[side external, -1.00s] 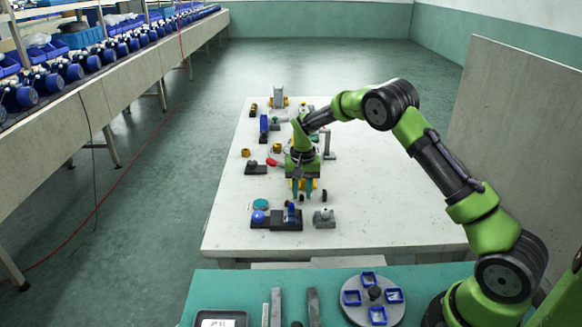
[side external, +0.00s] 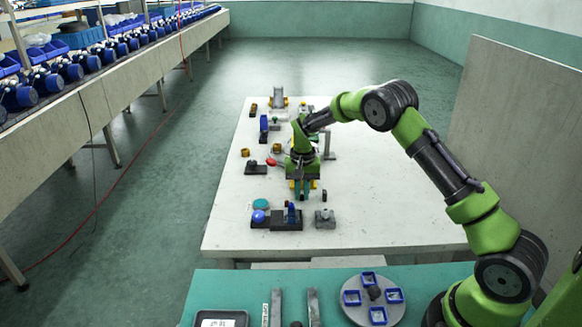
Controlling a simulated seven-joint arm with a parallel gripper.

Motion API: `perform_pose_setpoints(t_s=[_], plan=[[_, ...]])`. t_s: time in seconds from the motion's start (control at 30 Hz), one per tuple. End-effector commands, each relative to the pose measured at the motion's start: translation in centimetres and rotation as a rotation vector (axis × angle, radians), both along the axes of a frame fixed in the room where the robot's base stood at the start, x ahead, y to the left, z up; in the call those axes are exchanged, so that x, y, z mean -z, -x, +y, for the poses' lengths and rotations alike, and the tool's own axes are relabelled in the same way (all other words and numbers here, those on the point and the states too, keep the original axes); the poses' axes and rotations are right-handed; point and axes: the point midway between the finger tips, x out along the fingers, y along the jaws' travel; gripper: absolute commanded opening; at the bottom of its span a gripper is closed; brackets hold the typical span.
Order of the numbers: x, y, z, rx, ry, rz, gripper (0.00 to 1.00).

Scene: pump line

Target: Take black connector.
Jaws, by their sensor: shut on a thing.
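My gripper (side external: 302,196) points down low over the white table, right of its middle line of small parts. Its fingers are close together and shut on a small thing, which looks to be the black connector. The fingers hide nearly all of it, so its shape and any gap to the table cannot be told. A separate small dark part (side external: 324,196) stands just right of the fingers.
Nearer the front of the white table (side external: 380,215) are a black block with a blue ball (side external: 258,216) and a grey block (side external: 325,219). A red-tipped part (side external: 271,162) lies left of my gripper. The table's right side is clear.

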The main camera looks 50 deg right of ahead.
Motion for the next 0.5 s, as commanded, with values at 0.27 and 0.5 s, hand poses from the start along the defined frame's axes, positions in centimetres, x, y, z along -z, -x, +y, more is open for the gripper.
perform_pose_setpoints(t_s=[0.27,0.5], plan=[[-0.13,-0.01,0.00,0.000,0.000,0.000,0.00],[-0.60,-0.04,-0.01,-0.001,0.000,-0.001,0.00]])
